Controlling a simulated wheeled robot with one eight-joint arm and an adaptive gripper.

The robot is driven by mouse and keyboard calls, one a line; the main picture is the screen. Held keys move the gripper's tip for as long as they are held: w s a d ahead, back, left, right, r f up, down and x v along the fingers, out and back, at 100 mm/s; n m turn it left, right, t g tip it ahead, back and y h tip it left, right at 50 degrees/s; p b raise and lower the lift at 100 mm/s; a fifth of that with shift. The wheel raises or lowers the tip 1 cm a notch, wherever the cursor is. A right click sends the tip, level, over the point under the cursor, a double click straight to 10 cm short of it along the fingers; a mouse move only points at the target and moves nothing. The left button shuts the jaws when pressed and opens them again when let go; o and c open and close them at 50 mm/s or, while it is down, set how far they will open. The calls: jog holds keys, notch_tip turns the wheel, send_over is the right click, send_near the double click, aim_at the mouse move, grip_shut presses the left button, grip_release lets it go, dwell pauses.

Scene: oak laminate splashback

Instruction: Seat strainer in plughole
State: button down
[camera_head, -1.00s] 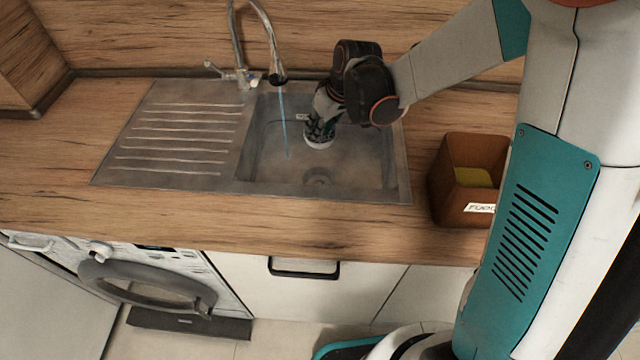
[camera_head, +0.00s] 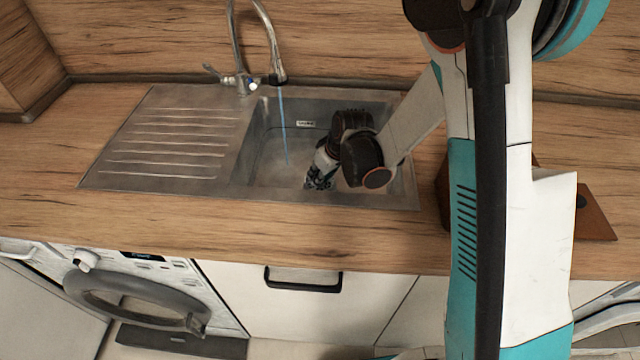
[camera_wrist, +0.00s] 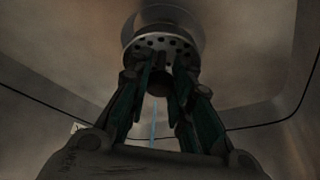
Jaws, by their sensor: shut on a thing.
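The strainer (camera_wrist: 160,44) is a round, grey perforated disc with a dark central knob. In the wrist view my gripper (camera_wrist: 161,74) is shut on that knob, with a finger on each side. The plughole (camera_wrist: 168,17) shows as a round grey recess just beyond the strainer, partly covered by it. I cannot tell whether the strainer touches its rim. In the head view my gripper (camera_head: 318,178) points down into the sink basin (camera_head: 268,160), near its front wall. The strainer and plughole are not clearly visible there.
A thin stream of water (camera_head: 284,125) falls from the tap (camera_head: 278,76) into the basin, left of my gripper. A ribbed drainer (camera_head: 170,135) lies left of the basin. A brown box (camera_head: 443,190) on the right is mostly hidden behind my arm.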

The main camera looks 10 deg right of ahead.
jog(key=shift+f+b, duration=0.5)
jog(key=shift+f, duration=1.15)
jog(key=shift+f, duration=0.15)
jog(key=c, duration=1.4)
grip_release()
jog(key=shift+c, duration=0.2)
